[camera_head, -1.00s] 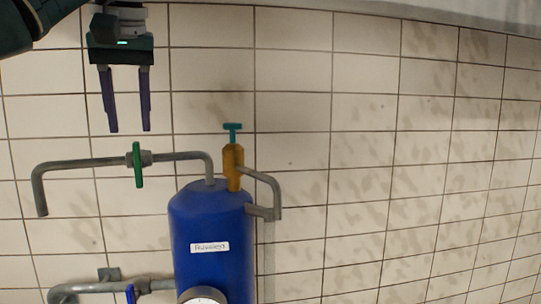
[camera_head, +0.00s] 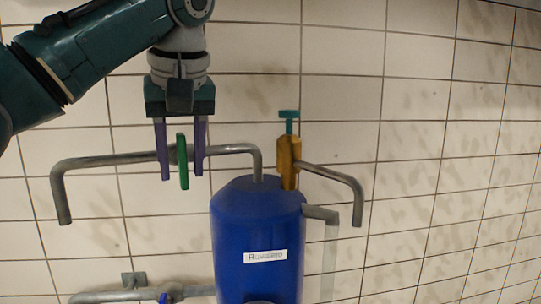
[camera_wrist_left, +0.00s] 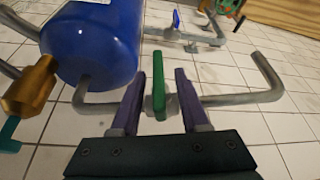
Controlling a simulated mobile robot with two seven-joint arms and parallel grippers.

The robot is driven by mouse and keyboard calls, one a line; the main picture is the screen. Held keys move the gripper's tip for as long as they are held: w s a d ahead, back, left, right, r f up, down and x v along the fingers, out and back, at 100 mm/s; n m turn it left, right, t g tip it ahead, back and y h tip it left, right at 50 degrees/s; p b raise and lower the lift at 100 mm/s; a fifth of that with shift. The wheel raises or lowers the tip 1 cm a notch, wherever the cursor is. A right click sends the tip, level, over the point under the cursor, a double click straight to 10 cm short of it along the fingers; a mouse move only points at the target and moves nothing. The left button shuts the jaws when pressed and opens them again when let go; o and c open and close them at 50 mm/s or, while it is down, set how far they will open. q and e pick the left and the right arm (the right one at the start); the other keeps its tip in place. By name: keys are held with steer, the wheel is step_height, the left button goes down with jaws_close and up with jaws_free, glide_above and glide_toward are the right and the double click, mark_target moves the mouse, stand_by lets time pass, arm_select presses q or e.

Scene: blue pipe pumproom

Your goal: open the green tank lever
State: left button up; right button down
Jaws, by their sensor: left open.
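The green lever (camera_head: 182,161) sits on the grey pipe (camera_head: 110,160) that leads to the top of the blue tank (camera_head: 258,225). The lever stands upright, crosswise to the pipe. My left gripper (camera_head: 182,177) points down over it, open, with one purple finger on each side. In the left wrist view the lever (camera_wrist_left: 158,85) lies between the two fingers (camera_wrist_left: 160,88), with a gap visible on both sides. The fingers reach down to the pipe's height in the head view; exact depth is hard to tell. My right gripper is not in view.
A yellow valve (camera_head: 288,160) with a teal T-handle (camera_head: 289,116) and a bent pipe (camera_head: 345,182) stands on the tank, right of the lever. A lower pipe with a blue handle (camera_head: 164,298) runs below. A tiled wall (camera_head: 430,130) is behind; the right side is free.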

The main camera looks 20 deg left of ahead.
arm_select(q)
steer(key=shift+d, duration=0.1)
steer(key=shift+c, duration=0.3)
steer(key=shift+c, duration=0.9)
jaws_close()
